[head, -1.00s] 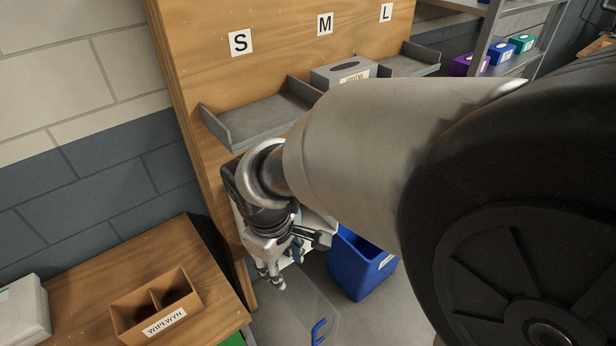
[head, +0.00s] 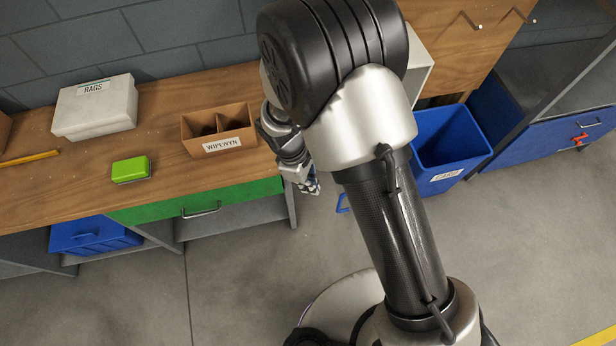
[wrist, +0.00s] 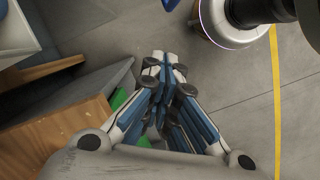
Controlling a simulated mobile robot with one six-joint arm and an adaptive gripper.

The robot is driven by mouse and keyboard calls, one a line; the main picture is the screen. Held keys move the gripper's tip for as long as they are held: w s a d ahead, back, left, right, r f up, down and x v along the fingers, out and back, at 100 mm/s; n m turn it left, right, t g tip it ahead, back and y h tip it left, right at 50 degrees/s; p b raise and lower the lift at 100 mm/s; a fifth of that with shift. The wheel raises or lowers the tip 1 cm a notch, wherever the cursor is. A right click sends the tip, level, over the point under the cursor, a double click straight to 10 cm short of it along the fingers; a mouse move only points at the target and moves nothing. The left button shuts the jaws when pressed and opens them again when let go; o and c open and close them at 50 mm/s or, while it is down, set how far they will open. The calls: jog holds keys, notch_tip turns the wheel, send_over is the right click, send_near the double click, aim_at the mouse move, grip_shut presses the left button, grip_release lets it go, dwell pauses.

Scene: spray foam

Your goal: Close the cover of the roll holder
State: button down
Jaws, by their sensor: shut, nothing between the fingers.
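The roll holder (head: 421,62) is a pale box on the wooden panel, mostly hidden behind my arm in the head view. A blue handle (head: 343,203) shows low beside my arm and seems to belong to its clear cover, which hangs open; the cover itself is hardly visible. A blue piece, likely this handle (wrist: 171,4), also shows at the top edge of the wrist view. My gripper (head: 313,189) is shut and empty, pointing down in front of the workbench's right end, left of the handle. Its closed fingers (wrist: 166,62) fill the middle of the wrist view.
The workbench (head: 60,190) carries a brown WIPEWYN box (head: 220,130), a green block (head: 131,169) and a white RAGS box (head: 95,106). A green drawer (head: 160,207) is below. A blue bin (head: 450,150) stands right of my arm. Floor in front is open.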

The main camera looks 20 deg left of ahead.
jog(key=d+f+b, duration=0.1)
jog(key=d+f, duration=0.2)
jog(key=d, duration=0.2)
jog(key=shift+f, duration=0.2)
dwell(0.3)
